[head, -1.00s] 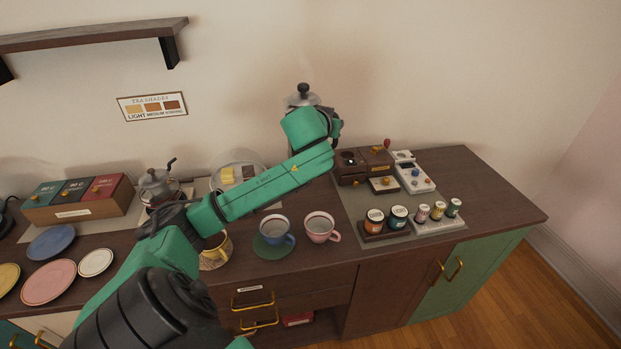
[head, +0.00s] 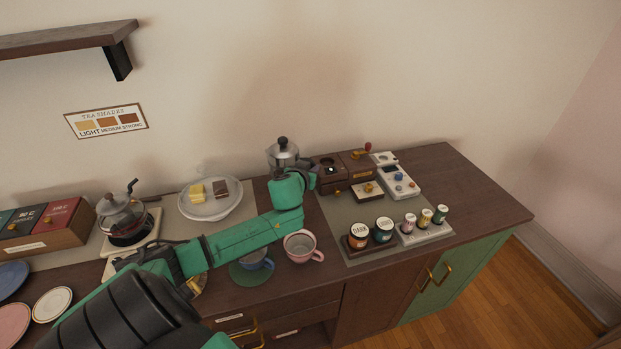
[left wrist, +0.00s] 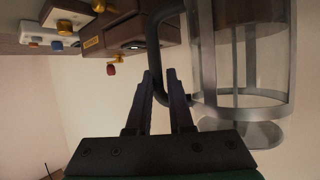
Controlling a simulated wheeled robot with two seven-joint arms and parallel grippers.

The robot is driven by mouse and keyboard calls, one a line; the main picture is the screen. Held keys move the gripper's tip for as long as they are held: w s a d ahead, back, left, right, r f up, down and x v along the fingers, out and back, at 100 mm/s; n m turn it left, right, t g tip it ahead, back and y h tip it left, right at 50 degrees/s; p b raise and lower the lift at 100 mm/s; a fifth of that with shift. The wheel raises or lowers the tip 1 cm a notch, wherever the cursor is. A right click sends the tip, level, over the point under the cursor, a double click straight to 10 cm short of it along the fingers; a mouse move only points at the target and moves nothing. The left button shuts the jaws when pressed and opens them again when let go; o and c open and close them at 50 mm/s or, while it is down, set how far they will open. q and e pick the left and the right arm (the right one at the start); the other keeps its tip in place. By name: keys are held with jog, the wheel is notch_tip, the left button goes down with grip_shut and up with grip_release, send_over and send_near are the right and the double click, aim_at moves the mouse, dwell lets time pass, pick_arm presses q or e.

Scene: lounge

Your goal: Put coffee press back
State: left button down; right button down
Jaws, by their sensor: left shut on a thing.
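The coffee press (head: 283,155) has a metal and glass body and a black lid knob. It stands upright at the back of the counter, left of the brown grinder box. Its lower part is hidden behind my left gripper (head: 308,180), so I cannot tell whether its base touches the counter. In the left wrist view, the press's clear cylinder with metal frame (left wrist: 240,70) fills the right side. My left gripper (left wrist: 160,85) is shut on its dark handle (left wrist: 158,45). My right gripper is not in view.
A brown grinder box (head: 345,168) and a white scale (head: 396,175) stand right of the press. Jars (head: 358,236) line the mat's front. A pink cup (head: 301,246), blue cup (head: 256,260), domed plate (head: 211,199) and glass teapot (head: 122,217) stand nearby.

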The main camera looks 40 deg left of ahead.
pick_arm(q)
notch_tip(320, 180, down, 4)
jog(key=shift+s+d+r, duration=0.1)
jog(key=shift+d+r, duration=0.05)
jog(key=shift+r, duration=0.1)
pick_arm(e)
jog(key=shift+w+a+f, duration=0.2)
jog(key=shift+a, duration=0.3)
pick_arm(q)
jog(key=c, duration=0.8)
grip_release()
jog(key=shift+f, duration=0.1)
jog(key=shift+s, duration=0.1)
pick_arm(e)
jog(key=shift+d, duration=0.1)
pick_arm(q)
jog(key=v, duration=1.2)
jog(key=shift+b, duration=0.35)
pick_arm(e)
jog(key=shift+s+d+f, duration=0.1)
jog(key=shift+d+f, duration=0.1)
